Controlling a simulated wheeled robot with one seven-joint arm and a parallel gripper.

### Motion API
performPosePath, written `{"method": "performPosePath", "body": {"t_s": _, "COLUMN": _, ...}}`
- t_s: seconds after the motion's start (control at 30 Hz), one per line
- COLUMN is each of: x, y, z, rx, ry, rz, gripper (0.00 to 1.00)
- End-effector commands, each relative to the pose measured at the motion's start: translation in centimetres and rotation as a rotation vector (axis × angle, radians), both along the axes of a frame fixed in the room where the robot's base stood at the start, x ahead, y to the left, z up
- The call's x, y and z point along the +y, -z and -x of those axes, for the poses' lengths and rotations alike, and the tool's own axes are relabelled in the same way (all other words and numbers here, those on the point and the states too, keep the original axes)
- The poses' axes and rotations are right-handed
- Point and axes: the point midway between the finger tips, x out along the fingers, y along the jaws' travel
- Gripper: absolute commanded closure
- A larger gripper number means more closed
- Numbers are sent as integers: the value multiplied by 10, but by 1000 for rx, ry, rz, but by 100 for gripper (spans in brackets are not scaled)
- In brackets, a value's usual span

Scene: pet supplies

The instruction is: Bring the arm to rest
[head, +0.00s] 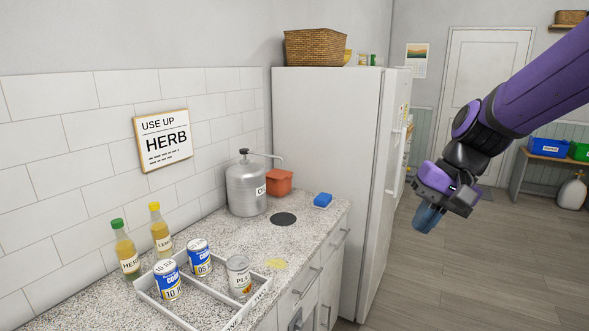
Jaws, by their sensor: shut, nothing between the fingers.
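My arm (530,85) reaches in from the upper right of the head view. My gripper (430,217) hangs at its end, pointing down and a little left, in front of the open floor. It is shut and holds nothing. It is to the right of the white fridge (325,150) and apart from the counter and everything on it.
A low bench (546,160) with bins stands at far right. The floor (500,270) is clear.

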Motion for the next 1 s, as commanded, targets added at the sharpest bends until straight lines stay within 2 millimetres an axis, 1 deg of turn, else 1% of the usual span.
{"method": "performPosePath", "body": {"t_s": 0.03, "x": -4, "y": -9, "z": 11, "rx": -35, "ry": -11, "rz": 29, "gripper": 100}}
{"method": "performPosePath", "body": {"t_s": 0.1, "x": -10, "y": -19, "z": 26, "rx": -76, "ry": -26, "rz": 70, "gripper": 100}}
{"method": "performPosePath", "body": {"t_s": 0.3, "x": -28, "y": -42, "z": 68, "rx": -194, "ry": -63, "rz": 183, "gripper": 100}}
{"method": "performPosePath", "body": {"t_s": 0.6, "x": -57, "y": -64, "z": 128, "rx": -372, "ry": -101, "rz": 340, "gripper": 100}}
{"method": "performPosePath", "body": {"t_s": 0.7, "x": -64, "y": -68, "z": 144, "rx": -419, "ry": -107, "rz": 380, "gripper": 100}}
{"method": "performPosePath", "body": {"t_s": 0.8, "x": -71, "y": -70, "z": 155, "rx": -454, "ry": -110, "rz": 410, "gripper": 100}}
{"method": "performPosePath", "body": {"t_s": 1.0, "x": -75, "y": -70, "z": 163, "rx": -481, "ry": -115, "rz": 433, "gripper": 100}}
